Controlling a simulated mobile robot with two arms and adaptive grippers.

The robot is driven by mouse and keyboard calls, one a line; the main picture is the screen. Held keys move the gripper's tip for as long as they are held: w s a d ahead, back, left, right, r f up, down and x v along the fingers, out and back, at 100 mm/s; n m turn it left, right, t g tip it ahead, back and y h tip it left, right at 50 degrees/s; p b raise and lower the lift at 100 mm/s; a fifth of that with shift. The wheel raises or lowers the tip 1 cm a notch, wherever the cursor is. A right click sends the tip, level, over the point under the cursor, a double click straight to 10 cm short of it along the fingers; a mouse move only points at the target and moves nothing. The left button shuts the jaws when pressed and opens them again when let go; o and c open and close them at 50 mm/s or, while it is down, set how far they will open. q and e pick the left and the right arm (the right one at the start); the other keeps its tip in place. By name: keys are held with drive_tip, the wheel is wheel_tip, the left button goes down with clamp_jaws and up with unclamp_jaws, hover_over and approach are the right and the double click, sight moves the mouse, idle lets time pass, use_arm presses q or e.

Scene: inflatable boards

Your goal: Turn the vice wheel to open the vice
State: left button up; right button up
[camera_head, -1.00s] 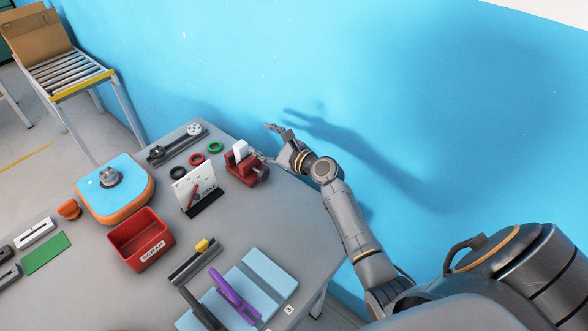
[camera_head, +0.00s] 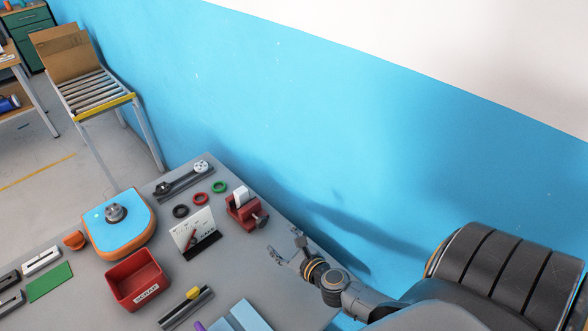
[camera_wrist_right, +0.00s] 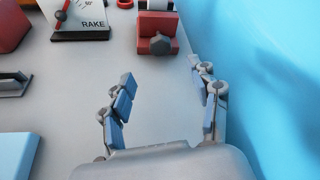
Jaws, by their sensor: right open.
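The red vice (camera_head: 241,212) stands near the right edge of the grey table, with a white block (camera_head: 241,196) between its jaws. Its dark wheel (camera_head: 261,219) is on the side facing my right arm. In the right wrist view the vice (camera_wrist_right: 157,25) is ahead at the top, its wheel (camera_wrist_right: 160,44) pointing toward me. My right gripper (camera_head: 284,246) is open and empty, apart from the wheel, on the near side of it. In the right wrist view its spread fingers (camera_wrist_right: 165,88) have bare table between them. My left gripper is not in view.
A card stand (camera_head: 197,233) is left of the vice. Black, red and green rings (camera_head: 200,198) lie behind it. A red scrap bin (camera_head: 137,280) and a blue-orange device (camera_head: 120,240) are further left. The blue wall (camera_head: 330,170) rises close beyond the table's right edge.

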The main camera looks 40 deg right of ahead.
sight(264, 223)
drive_tip(key=x, duration=1)
drive_tip(key=shift+w+d+f, duration=0.1)
drive_tip(key=shift+w+f, duration=0.05)
drive_tip(key=shift+f, duration=0.05)
drive_tip(key=shift+w+f, duration=0.3)
drive_tip(key=shift+w, duration=0.2)
drive_tip(key=shift+m+y, duration=0.3)
drive_tip(key=shift+d+f+m+y, duration=0.15)
drive_tip(key=shift+m+y, duration=0.45)
drive_tip(key=shift+m, duration=0.3)
drive_tip(key=shift+d+f+m+g+y+b, duration=0.1)
drive_tip(key=shift+m+g+y+b, duration=0.2)
drive_tip(key=shift+m+y+b, duration=0.75)
drive_tip(key=v, duration=0.4)
drive_tip(key=p+v, duration=0.1)
drive_tip(key=v, duration=0.7)
drive_tip(key=shift+s+a+r, duration=0.2)
drive_tip(key=shift+s, duration=0.05)
drive_tip(key=shift+s+d+r+h, duration=0.15)
drive_tip(key=shift+s+r+h, duration=0.15)
drive_tip(key=shift+s, duration=0.3)
drive_tip(key=shift+w, duration=0.1)
